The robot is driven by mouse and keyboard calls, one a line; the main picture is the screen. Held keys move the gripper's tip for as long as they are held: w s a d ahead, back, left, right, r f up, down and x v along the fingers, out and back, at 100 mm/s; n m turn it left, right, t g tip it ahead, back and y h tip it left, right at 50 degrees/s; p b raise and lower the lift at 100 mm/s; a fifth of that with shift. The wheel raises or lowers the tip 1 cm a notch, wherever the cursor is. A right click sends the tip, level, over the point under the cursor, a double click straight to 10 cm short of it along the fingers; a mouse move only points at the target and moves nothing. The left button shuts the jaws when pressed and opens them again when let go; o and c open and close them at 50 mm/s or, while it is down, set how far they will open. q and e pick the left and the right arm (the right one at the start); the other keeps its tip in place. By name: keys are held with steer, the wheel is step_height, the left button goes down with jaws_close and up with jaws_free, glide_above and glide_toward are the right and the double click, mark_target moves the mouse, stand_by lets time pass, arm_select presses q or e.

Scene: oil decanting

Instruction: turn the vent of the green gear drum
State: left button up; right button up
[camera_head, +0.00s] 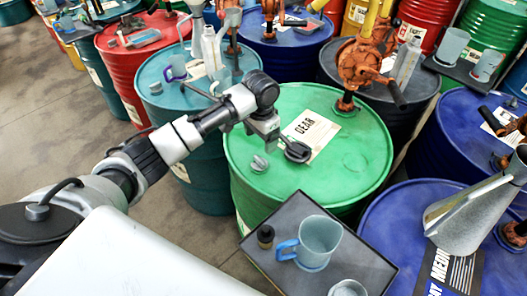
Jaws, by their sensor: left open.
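The green gear drum (350,180) stands in the middle, with a white label reading GEAR (312,133) on its top. A small grey-green knob (260,164), which looks like the vent, sits on the drum top near its left edge. My left gripper (281,148) is open over the drum top, just up and right of the knob and apart from it. A dark round part at the gripper's right covers the label's lower edge; I cannot tell whether it belongs to the gripper. My right gripper is not in view.
An orange hand pump (362,68) rises at the drum's back edge. A dark tray (345,250) with a blue-handled jug (318,242) stands in front. A teal drum (170,108) is at left, and a blue drum (395,215) with a metal funnel can (470,215) at right.

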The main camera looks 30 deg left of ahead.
mark_target(260, 158)
arm_select(q)
steer(key=f, duration=0.5)
steer(key=shift+s+p, duration=0.35)
steer(key=shift+p, duration=0.05)
steer(key=f, duration=0.3)
steer(key=shift+w, duration=0.25)
steer(key=shift+s+f, duration=0.1)
steer(key=shift+f, duration=0.1)
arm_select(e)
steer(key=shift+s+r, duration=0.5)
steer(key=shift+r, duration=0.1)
arm_select(q)
steer(key=shift+c, duration=0.8)
steer(key=c, duration=0.8)
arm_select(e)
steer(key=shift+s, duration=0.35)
